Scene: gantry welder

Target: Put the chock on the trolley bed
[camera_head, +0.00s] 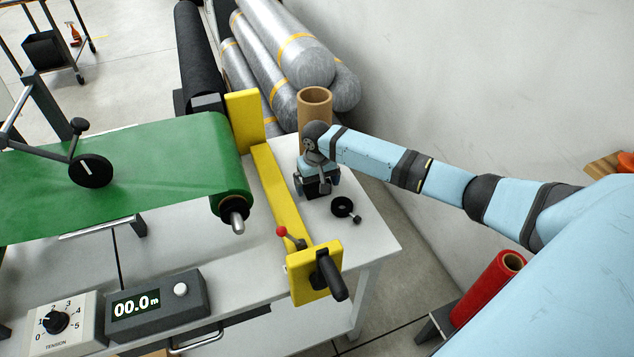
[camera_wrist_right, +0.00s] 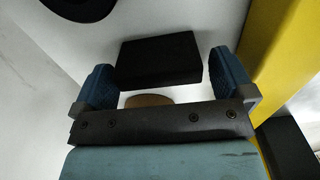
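The chock appears to be the black block (camera_wrist_right: 158,60) in the right wrist view, lying on the white table top (camera_head: 375,240). My right gripper (camera_head: 318,188) points down at the table's right part, beside the yellow frame. In the wrist view its two blue fingers (camera_wrist_right: 160,80) stand apart, one toward each end of the block. A narrow gap shows at the right finger; contact at the left is unclear. In the head view the gripper mostly hides the block. I cannot clearly identify the trolley bed. My left gripper is out of view.
The yellow frame (camera_head: 275,190) with a red-knobbed lever stands left of the gripper, beside the green roll (camera_head: 130,165). A cardboard tube (camera_head: 314,105) stands just behind. A black ring-shaped part (camera_head: 342,206) lies close right. Silver rolls (camera_head: 285,45) lie behind; a wheeled stand (camera_head: 45,50) is far left.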

